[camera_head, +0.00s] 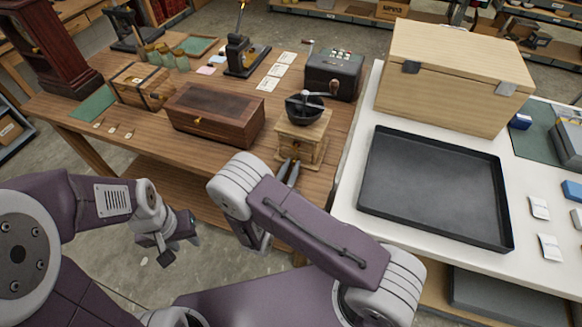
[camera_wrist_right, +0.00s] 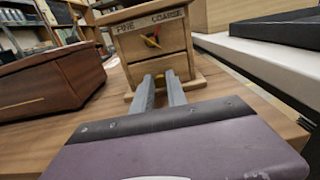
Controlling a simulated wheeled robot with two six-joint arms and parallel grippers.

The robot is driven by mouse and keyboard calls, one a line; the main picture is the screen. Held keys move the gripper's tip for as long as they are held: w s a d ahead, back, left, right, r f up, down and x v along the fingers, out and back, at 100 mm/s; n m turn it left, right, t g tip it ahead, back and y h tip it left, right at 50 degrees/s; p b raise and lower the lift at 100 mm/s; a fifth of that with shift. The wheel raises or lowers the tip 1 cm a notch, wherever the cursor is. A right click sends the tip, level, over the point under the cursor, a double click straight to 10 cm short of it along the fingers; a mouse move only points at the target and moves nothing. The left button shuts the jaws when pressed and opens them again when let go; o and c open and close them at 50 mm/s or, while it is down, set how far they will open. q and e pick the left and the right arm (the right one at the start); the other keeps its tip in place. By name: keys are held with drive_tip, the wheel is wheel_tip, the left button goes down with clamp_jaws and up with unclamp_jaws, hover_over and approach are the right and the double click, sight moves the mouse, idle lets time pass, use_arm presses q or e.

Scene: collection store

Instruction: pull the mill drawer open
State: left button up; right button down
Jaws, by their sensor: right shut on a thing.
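The mill (camera_head: 303,138) is a small light-wood box with a black bowl and crank on top, standing near the right edge of the wooden table. In the right wrist view its front (camera_wrist_right: 150,42) carries the words FINE and COARSE and a small red and yellow pointer. The mill drawer (camera_wrist_right: 184,66) is the lower front panel. My right gripper (camera_head: 291,166) reaches the drawer front; its fingers (camera_wrist_right: 160,78) are shut on the drawer knob, which they mostly hide. I cannot tell any gap at the drawer. My left gripper (camera_head: 166,258) hangs away from the table, its jaws unclear.
A dark wooden chest (camera_head: 215,118) stands left of the mill, and a dark crank machine (camera_head: 333,75) behind it. At right, a white table (camera_head: 350,195) bears a black tray (camera_head: 435,130) and a big wooden box (camera_head: 450,80). Floor shows in front of the wooden table.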

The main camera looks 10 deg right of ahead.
drive_tip(key=v, duration=0.6)
drive_tip(key=shift+s+a, duration=0.1)
drive_tip(key=c, duration=1.4)
unclamp_jaws()
drive_tip(key=shift+o, duration=0.2)
